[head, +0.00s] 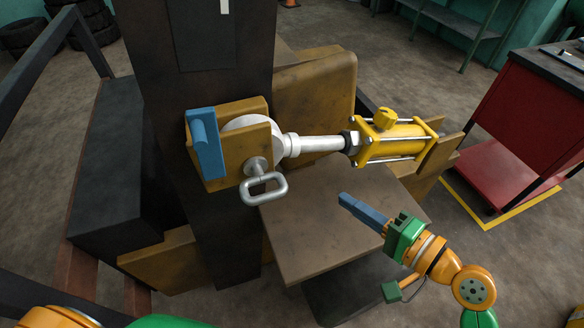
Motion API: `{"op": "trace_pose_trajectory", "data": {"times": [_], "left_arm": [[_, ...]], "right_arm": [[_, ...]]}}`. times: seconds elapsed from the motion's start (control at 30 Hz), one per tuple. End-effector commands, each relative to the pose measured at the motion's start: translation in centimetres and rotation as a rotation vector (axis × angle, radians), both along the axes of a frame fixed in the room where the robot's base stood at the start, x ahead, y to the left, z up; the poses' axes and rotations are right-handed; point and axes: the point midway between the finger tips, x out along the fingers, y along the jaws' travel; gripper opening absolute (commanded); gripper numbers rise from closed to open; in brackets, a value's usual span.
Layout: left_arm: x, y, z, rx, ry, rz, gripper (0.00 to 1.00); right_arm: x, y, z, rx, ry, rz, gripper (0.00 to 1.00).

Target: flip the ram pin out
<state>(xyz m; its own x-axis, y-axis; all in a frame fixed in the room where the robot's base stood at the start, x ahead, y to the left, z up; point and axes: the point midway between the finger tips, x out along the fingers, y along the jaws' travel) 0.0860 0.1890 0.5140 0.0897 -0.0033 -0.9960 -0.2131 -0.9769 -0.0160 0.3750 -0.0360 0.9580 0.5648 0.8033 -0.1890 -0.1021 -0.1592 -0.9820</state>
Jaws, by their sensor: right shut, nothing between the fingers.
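The ram pin (257,172) shows as a pale metal end with a loop handle (265,190), at the front of the yellow-brown clevis bracket (220,179). The handle hangs below the bracket's lower right corner. The pale rod eye (243,125) sits in the bracket, and the rod (315,143) runs right to the yellow ram cylinder (397,139). A blue part (205,142) is on the bracket's left side. My right gripper (345,200) is shut and empty, right of the handle and apart from it, over the brown plate. My left gripper is out of view.
The brown flat plate (325,226) lies below the ram. A dark upright mast (205,50) stands behind the bracket. A red cart (530,110) stands at the right, with yellow floor tape (500,222) beside it. Open floor lies between the forklift and the cart.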

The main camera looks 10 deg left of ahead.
Motion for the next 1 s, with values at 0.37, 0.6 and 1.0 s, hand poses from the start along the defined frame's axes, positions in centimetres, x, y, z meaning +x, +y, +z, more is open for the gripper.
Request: {"op": "trace_pose_trajectory", "data": {"times": [0.37, 0.6, 1.0], "left_arm": [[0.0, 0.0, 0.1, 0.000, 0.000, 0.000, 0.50], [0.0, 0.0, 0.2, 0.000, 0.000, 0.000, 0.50], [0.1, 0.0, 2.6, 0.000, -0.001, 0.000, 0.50]], "right_arm": [[-4.9, 2.6, 7.6, 0.163, -0.034, 0.195, 0.00], [-4.8, 2.8, 7.6, 0.163, -0.033, 0.193, 0.00], [-1.9, 9.2, 7.6, 0.166, -0.031, 0.191, 0.00]]}}
